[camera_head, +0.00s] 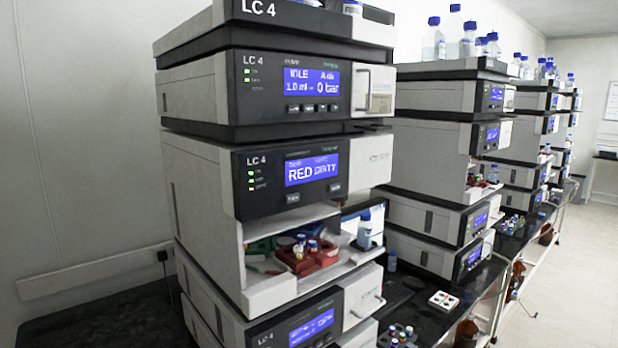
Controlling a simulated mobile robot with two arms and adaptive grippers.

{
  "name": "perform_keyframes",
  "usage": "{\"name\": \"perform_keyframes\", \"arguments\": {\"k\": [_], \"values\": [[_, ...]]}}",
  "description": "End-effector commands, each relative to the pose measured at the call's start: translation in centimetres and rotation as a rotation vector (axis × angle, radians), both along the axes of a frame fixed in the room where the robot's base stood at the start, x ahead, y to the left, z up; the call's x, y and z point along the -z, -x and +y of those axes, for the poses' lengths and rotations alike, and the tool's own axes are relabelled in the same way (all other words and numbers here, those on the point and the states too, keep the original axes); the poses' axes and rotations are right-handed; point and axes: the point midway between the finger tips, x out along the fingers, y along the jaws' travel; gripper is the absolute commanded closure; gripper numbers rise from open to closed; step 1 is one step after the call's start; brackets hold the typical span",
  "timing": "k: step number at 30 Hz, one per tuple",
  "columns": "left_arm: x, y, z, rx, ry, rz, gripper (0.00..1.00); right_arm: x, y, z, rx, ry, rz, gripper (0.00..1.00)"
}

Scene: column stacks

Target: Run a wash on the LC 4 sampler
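The LC 4 stack stands close by at the left centre. The bay below is open and holds a red vial tray (308,262) with several capped vials. Above the sampler is the pump module (255,92), its display reading IDLE and 0 bar. Neither gripper is in view.
A white vial rack (443,300) and another vial group (398,335) are on the dark bench (420,312). More instrument stacks (440,150) recede to the right. Open floor (585,260) lies at the far right.

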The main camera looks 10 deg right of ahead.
Motion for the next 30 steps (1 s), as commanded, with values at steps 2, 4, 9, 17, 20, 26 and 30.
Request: {"name": "perform_keyframes", "arguments": {"k": [2,4,9,17,20,26,30], "values": [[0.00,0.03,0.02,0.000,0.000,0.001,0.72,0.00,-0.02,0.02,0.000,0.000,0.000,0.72],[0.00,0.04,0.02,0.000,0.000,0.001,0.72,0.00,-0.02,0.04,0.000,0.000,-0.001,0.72],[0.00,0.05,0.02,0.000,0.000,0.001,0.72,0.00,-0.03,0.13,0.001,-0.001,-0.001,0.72],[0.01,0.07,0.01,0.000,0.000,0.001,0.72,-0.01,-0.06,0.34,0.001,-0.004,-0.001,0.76],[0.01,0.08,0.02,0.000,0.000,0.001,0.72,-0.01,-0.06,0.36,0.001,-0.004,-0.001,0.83],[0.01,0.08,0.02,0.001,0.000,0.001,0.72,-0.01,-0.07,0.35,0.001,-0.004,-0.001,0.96],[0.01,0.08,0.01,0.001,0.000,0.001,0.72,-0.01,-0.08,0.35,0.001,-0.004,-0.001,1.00]]}}
